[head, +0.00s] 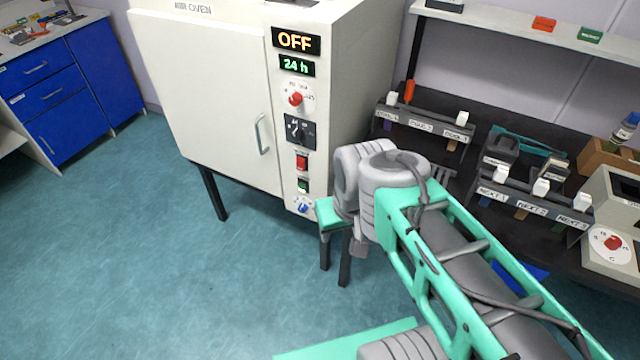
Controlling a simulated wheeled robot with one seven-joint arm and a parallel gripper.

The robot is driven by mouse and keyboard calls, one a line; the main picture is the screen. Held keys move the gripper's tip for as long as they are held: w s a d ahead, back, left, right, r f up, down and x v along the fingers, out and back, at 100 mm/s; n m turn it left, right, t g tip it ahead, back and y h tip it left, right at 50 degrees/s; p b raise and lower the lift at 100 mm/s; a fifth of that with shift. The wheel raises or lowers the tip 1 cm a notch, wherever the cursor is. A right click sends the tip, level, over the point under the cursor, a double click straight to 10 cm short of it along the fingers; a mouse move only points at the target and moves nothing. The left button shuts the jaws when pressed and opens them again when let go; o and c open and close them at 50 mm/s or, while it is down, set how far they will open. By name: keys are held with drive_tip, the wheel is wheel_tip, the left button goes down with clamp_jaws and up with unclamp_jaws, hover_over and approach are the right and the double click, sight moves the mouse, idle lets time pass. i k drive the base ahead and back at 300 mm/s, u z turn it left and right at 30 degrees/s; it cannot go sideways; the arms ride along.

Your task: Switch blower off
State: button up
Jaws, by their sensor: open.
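The white air oven (195,95) stands at the upper middle with its door shut. Its control strip carries a lit display reading OFF (297,41) and a green display reading 24 h (297,66). Below are a red knob (296,99), a black rotary switch (299,132), a red rocker switch (302,162), a green rocker switch (303,185) and a blue knob (303,207). Their small labels are too small to read, so I cannot tell which is the blower switch. My arm reaches up from the lower right and bends just right of the strip's lower end. My gripper is not visible.
A dark bench on the right holds labelled racks (424,126) (530,200) and a white device with a red knob (613,243). A shelf (530,28) runs above it. Blue drawers (45,98) stand at the far left. The teal floor (150,260) before the oven is clear.

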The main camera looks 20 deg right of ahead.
sight(302, 187)
drive_tip(key=u, duration=1.95)
drive_tip(key=i, duration=0.4)
drive_tip(key=z, duration=0.05)
